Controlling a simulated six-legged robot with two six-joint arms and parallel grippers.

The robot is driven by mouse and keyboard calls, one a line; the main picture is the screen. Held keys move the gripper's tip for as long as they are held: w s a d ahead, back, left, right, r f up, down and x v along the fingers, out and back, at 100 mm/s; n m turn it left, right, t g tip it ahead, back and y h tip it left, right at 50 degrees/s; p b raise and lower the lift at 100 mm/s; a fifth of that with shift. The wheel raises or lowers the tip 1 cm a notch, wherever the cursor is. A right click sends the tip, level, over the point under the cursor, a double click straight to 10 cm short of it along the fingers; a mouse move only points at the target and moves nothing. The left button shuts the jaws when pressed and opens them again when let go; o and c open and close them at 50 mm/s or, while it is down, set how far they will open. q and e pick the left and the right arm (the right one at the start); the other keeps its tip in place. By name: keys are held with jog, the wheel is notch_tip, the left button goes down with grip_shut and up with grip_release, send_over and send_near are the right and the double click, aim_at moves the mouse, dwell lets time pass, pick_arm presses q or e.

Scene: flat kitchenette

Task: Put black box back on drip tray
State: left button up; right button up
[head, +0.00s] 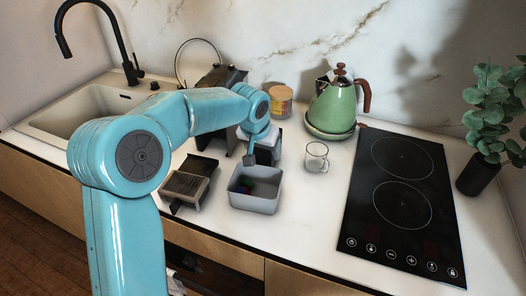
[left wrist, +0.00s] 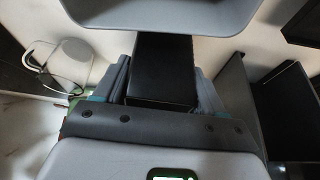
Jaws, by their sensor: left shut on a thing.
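My left gripper (head: 250,158) is over the back of a grey bin (head: 254,201), in the middle of the counter. In the left wrist view my gripper (left wrist: 160,95) is shut on a black box (left wrist: 163,65), with a grey finger on each side. In the head view I cannot clearly tell the box from the gripper. The drip tray (head: 185,188), dark with a slotted top, lies on the counter left of the bin. My right gripper is out of view.
A dark coffee machine (head: 221,80) stands behind my forearm. A glass cup (head: 316,157) stands right of the bin, near a green kettle (head: 339,105). A black hob (head: 402,200) lies at the right, and a sink (head: 85,112) is at the left. Small coloured things lie in the bin.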

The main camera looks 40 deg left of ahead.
pick_arm(q)
jog(key=shift+f, duration=0.45)
jog(key=shift+f, duration=0.15)
jog(key=o, duration=1)
jog(key=shift+o, duration=0.2)
